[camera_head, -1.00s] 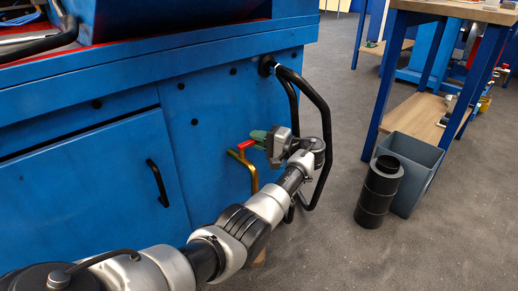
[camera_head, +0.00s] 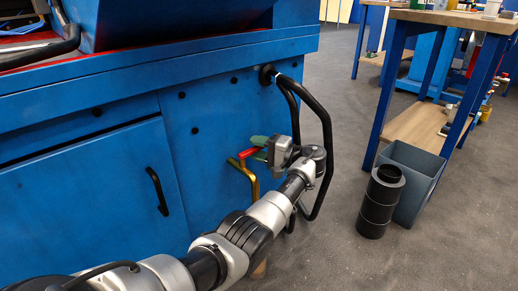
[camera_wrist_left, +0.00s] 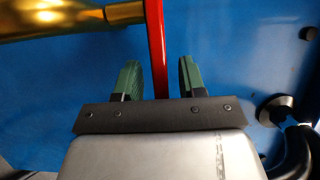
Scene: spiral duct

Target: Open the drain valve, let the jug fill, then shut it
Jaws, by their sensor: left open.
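The drain valve is a brass pipe (camera_head: 247,178) on the front of the blue cabinet, with a red lever (camera_head: 248,153) at its top. My left gripper (camera_head: 259,147) is at the lever's free end, with green fingers apart. The brass pipe (camera_wrist_left: 60,20) crosses the top left there. A small tan patch (camera_head: 259,270) shows below my arm; I cannot tell whether it is the jug. My right gripper is out of view.
The blue cabinet (camera_head: 90,185) fills the left, with a black door handle (camera_head: 157,191). A black tubular handle (camera_head: 326,130) sticks out at its right end, close to my wrist. A grey bin (camera_head: 418,180) and a black cylinder (camera_head: 380,202) stand right. The grey floor between is clear.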

